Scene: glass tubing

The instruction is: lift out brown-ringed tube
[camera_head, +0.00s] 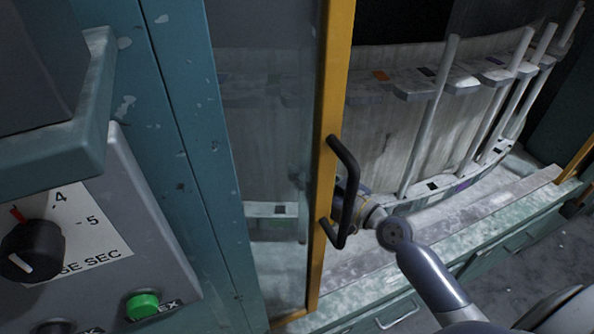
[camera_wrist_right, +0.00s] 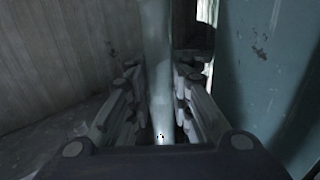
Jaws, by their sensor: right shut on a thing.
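My right gripper (camera_head: 346,196) is mostly hidden behind the black door handle and the yellow door edge in the head view. In the right wrist view its two fingers (camera_wrist_right: 157,78) stand on either side of a pale, upright tube (camera_wrist_right: 158,45) and are shut on it. I see no brown ring on the part of this tube in view, so I cannot tell if it is the brown-ringed one. Several other pale tubes (camera_head: 428,125) stand in the curved rack (camera_head: 416,90) at the right. My left gripper is not in view.
A yellow-edged glass door (camera_head: 337,60) with a black handle (camera_head: 346,165) stands close to my right wrist. A teal cabinet post (camera_head: 190,100) and a grey control panel (camera_head: 130,215) with a knob fill the left. The rack's right side stands uncovered by the door.

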